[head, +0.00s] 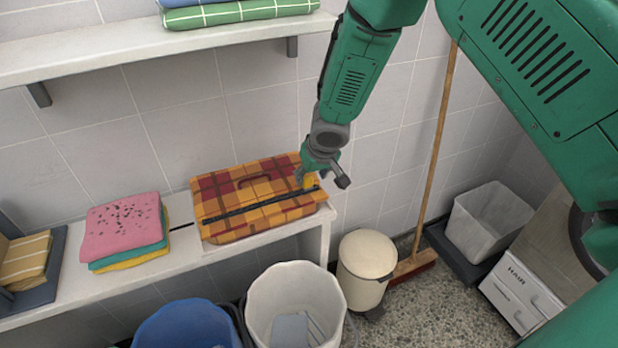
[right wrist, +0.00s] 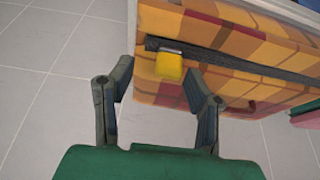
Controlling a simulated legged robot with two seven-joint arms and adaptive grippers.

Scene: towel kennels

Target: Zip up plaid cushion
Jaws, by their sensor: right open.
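The plaid cushion (head: 222,192) in orange, red and yellow lies on the white bench. A dark zip strip (head: 262,204) runs along its front side. The yellow zip pull (head: 309,182) is at the strip's right end; in the right wrist view the pull (right wrist: 169,67) hangs over the dark strip (right wrist: 235,66). My right gripper (head: 322,177) is at the cushion's right end. In the right wrist view the gripper (right wrist: 158,74) is open, with the yellow pull between and slightly beyond its fingertips; I see no grip on it. My left gripper is not in view.
Folded pink, teal and yellow towels (head: 122,226) lie left on the bench (head: 180,262). A shelf (head: 150,48) with towels is above. Below stand a blue bin (head: 188,325), a white bin (head: 292,280) and a cream pedal bin (head: 367,255). A broom (head: 437,150) leans right.

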